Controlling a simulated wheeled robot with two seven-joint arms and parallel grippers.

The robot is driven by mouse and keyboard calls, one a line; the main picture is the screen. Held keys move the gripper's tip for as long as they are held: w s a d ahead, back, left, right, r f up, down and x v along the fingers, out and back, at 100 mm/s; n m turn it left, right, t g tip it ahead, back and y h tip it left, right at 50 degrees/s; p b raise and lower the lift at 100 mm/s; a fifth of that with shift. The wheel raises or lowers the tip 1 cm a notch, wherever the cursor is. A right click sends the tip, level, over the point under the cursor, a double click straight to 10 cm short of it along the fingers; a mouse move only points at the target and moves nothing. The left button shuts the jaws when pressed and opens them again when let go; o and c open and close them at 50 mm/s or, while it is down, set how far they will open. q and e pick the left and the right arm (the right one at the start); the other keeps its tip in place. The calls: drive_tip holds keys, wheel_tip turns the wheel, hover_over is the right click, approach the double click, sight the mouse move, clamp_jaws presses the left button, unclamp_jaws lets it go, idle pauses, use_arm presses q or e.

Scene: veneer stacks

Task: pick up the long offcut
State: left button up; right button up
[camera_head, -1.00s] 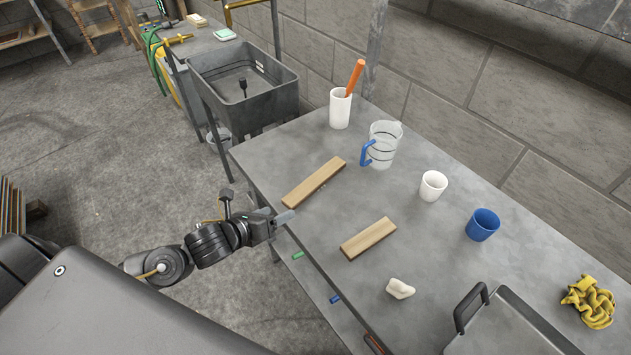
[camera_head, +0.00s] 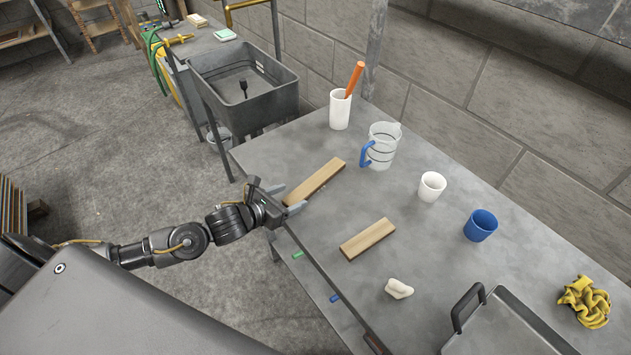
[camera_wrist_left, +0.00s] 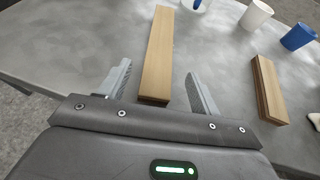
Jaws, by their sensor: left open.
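The long offcut (camera_head: 315,181) is a flat strip of light wood lying on the grey table, near its left edge. It also shows in the left wrist view (camera_wrist_left: 157,55). My left gripper (camera_head: 289,196) is open at the near end of the long offcut. In the left wrist view its two fingers (camera_wrist_left: 160,88) stand apart on either side of that end, with a gap on both sides. A shorter wooden offcut (camera_head: 367,239) lies to the right, and also shows in the left wrist view (camera_wrist_left: 267,88). My right gripper is not in view.
On the grey table (camera_head: 420,245) stand a white holder (camera_head: 340,110) with an orange stick, a clear jug (camera_head: 382,146), a white cup (camera_head: 432,187) and a blue cup (camera_head: 481,225). A white lump (camera_head: 399,288), a tray (camera_head: 510,325) and a yellow cloth (camera_head: 584,302) lie nearer the right.

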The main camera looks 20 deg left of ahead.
sight(302, 192)
use_arm(q)
drive_tip(key=p+x, duration=0.1)
drive_tip(key=x, duration=0.3)
drive_tip(key=shift+w+f+p, duration=0.15)
drive_tip(key=shift+w+p, duration=0.15)
drive_tip(key=shift+p, duration=0.05)
drive_tip(key=shift+w+d+f, duration=0.15)
drive_tip(key=shift+w, duration=0.05)
drive_tip(key=shift+c, duration=0.4)
drive_tip(key=c, duration=1)
drive_tip(key=shift+c, duration=0.2)
